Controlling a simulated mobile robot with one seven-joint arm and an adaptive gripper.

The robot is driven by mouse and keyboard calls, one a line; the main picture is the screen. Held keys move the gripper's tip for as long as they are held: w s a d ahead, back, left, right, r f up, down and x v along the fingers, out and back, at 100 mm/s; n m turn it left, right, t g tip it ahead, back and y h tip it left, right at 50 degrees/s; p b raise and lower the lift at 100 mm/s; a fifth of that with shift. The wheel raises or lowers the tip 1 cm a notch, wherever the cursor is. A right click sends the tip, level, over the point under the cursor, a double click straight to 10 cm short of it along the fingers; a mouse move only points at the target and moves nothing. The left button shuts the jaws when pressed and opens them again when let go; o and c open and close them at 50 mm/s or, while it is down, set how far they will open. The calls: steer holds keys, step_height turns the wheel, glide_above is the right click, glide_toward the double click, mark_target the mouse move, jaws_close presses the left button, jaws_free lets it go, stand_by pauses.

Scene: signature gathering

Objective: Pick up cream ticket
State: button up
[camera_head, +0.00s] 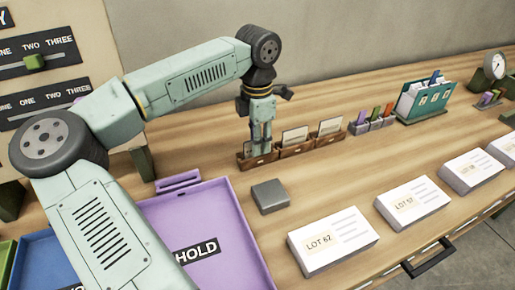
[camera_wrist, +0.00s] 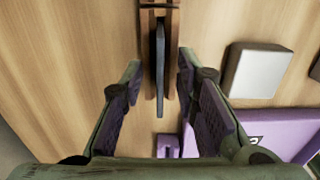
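Cream cards stand upright in a row of small wooden holders (camera_head: 283,151) on the table in the head view. One cream card (camera_head: 294,137) is in the middle holder and another (camera_head: 330,126) in the right one. My gripper (camera_head: 261,143) points down over the left holder, and its fingers mostly hide what stands there. In the wrist view, my gripper (camera_wrist: 159,75) is open, with a finger on each side of a thin upright ticket (camera_wrist: 160,70) seen edge-on and dark. Gaps show between the ticket and both fingers. Its cream face cannot be seen there.
A grey block (camera_head: 270,196) lies in front of the holders, right of a purple HOLD tray (camera_head: 235,225). Stacks of lot cards (camera_head: 332,242) line the front edge. Small coloured pieces (camera_head: 372,121) and a green file rack (camera_head: 424,100) stand to the right.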

jaws_close()
steer(key=shift+r, duration=0.1)
stand_by(0.3)
